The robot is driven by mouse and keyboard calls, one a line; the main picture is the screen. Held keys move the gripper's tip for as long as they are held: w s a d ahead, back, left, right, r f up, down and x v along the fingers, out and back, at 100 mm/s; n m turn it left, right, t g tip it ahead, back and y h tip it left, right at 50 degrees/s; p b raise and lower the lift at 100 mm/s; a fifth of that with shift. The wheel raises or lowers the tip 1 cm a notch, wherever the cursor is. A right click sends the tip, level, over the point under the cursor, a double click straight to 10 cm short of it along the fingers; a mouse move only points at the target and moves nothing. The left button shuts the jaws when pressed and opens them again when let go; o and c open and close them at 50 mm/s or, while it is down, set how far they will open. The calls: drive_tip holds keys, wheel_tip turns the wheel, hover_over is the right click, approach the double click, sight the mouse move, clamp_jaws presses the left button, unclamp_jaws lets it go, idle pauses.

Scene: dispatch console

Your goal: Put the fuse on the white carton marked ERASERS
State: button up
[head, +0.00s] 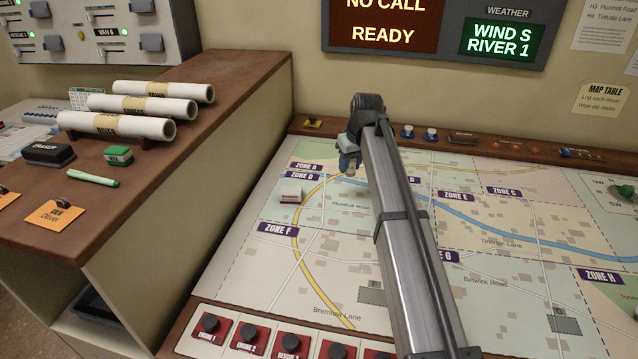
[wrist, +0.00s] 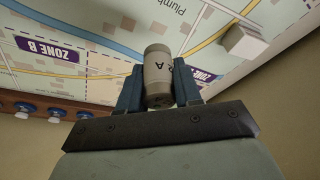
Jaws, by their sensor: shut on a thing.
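The fuse (wrist: 157,72), a short pale cylinder with grey ends and dark lettering, is between the two blue fingers of my gripper (wrist: 158,82) in the wrist view. My gripper (head: 348,162) is shut on it above the map's upper left part in the head view, where the fuse is hard to make out. A small white carton (head: 290,194) lies on the map below zone D, left of and nearer than my gripper. It also shows in the wrist view (wrist: 243,41), right of the fuse and apart from it. Its marking is too small to read.
The map table (head: 330,236) is mostly flat and clear around the carton. A raised wooden rail with knobs (head: 430,134) runs along its back. A brown-topped desk (head: 222,82) with rolled charts (head: 118,126) stands at left. Red-based buttons (head: 248,336) line the front.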

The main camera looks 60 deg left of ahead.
drive_tip(key=n, duration=0.2)
approach(288, 187)
drive_tip(key=w+d+r, duration=0.2)
drive_tip(key=w+r, duration=0.1)
drive_tip(key=w, duration=0.1)
drive_tip(key=s+a, duration=0.4)
drive_tip(key=shift+w+d+f, duration=0.1)
drive_tip(key=shift+f, duration=2)
drive_tip(key=shift+w+d+f, duration=0.1)
drive_tip(key=shift+f, duration=2)
drive_tip(key=shift+f, duration=0.15)
drive_tip(key=o, duration=1.1)
drive_tip(key=shift+c, duration=0.2)
drive_tip(key=v, duration=1.2)
drive_tip(key=shift+w, duration=0.25)
